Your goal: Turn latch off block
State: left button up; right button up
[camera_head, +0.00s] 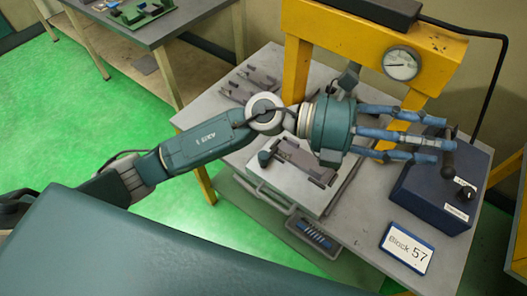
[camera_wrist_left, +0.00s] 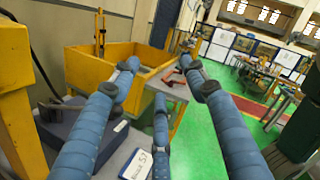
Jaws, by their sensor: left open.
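My left gripper (camera_head: 440,142) reaches in from the left over the table, with its blue fingers spread and pointing right; it also shows in the left wrist view (camera_wrist_left: 160,74). It is open, and no object shows between its fingers. A dark blue block (camera_head: 425,195) stands on the table below the fingertips; it shows at the lower left of the wrist view (camera_wrist_left: 80,130). A black lever (camera_head: 448,163), perhaps the latch, rises by the fingertips. I cannot tell if they touch. A black knob (camera_head: 465,193) is on the block's top. My right gripper is not in view.
A card reading "Block 57" (camera_head: 407,247) lies in front of the block. A yellow frame with a round gauge (camera_head: 401,64) stands behind. A grey fixture (camera_head: 302,160) lies under my left wrist. A black cable (camera_head: 497,80) runs down behind the block.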

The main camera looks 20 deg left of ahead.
pick_arm(q)
notch_tip(320, 180, down, 7)
jog(key=a+m+g+y, duration=0.1)
jog(key=m+g+y, duration=0.1)
jog(key=m+y, duration=0.2)
jog(key=m+t+y, duration=0.1)
jog(key=m+y, duration=0.2)
jog(key=y, duration=1.2)
send_near(263, 155)
notch_tip(263, 155, down, 8)
jog(key=p, duration=0.3)
jog(key=shift+s+d+r+p, duration=0.1)
jog(key=shift+s+r+p, duration=0.1)
jog(key=shift+p, duration=0.15)
jog(key=shift+f, duration=0.75)
grip_shut()
